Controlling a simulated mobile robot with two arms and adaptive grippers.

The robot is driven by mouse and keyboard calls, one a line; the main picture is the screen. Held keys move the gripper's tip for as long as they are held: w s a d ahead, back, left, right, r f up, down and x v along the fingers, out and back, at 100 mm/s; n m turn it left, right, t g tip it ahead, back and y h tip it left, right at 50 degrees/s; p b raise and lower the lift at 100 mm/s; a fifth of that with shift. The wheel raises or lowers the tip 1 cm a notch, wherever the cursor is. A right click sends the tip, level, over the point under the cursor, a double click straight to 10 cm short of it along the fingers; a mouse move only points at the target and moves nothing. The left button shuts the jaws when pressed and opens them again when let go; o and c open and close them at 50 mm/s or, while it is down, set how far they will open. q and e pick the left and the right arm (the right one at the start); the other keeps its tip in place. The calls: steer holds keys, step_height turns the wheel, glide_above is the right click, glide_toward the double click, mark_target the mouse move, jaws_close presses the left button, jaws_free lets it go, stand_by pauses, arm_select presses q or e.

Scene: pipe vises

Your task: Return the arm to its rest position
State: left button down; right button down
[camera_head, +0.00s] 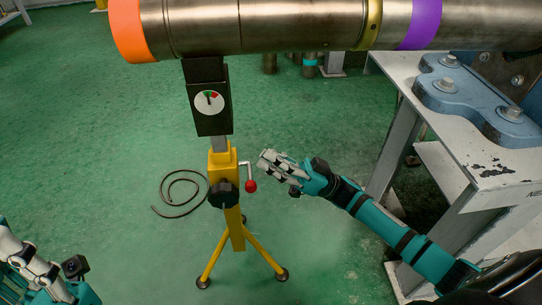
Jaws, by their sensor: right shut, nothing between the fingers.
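My right gripper (268,160) is shut and empty. It is at the end of the teal right arm, which comes in from the lower right. It is close to the small crank with a red knob (250,186) on the yellow pipe stand (222,165); I cannot tell whether they touch. The stand has a black head with a round dial (209,102), and its top is just under the pipe (270,25). Part of my left arm shows at the lower left corner; its fingertips are not in view.
A grey metal bench (405,75) with a blue bolted vise base (470,95) stands at the right, beside my right arm. A dark hose (178,212) lies looped on the green floor left of the stand. The stand's yellow legs spread at the bottom. Open floor lies at left.

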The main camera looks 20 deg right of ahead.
steer(key=v, duration=1)
steer(key=shift+a+f+p, duration=0.15)
steer(key=shift+a+p, duration=0.05)
steer(key=shift+p, duration=0.1)
